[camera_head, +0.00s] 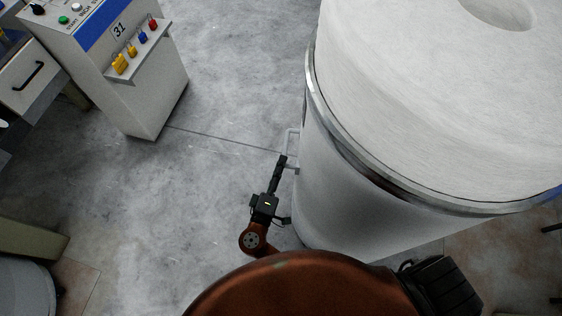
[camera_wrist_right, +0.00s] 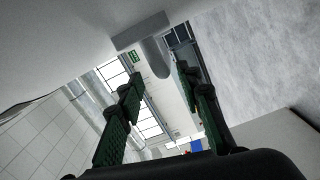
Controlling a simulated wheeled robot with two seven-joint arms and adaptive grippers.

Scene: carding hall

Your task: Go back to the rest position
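My right gripper (camera_head: 279,165) reaches up beside the left side of a large white can (camera_head: 345,195). Its dark fingertips are at a pale loop handle (camera_head: 292,146) on the can's wall. In the right wrist view the two green-black fingers (camera_wrist_right: 158,84) stand apart. The grey handle bar (camera_wrist_right: 155,58) shows just past and between their tips. I see no finger closed on it, and I cannot tell whether they touch. My left gripper is not in view.
The can has a metal rim (camera_head: 335,130) and holds a big white fibre roll (camera_head: 430,95). A control cabinet numbered 31 (camera_head: 150,90) stands at upper left, beside a drawer unit (camera_head: 30,80). The grey floor (camera_head: 200,190) between cabinet and can is clear.

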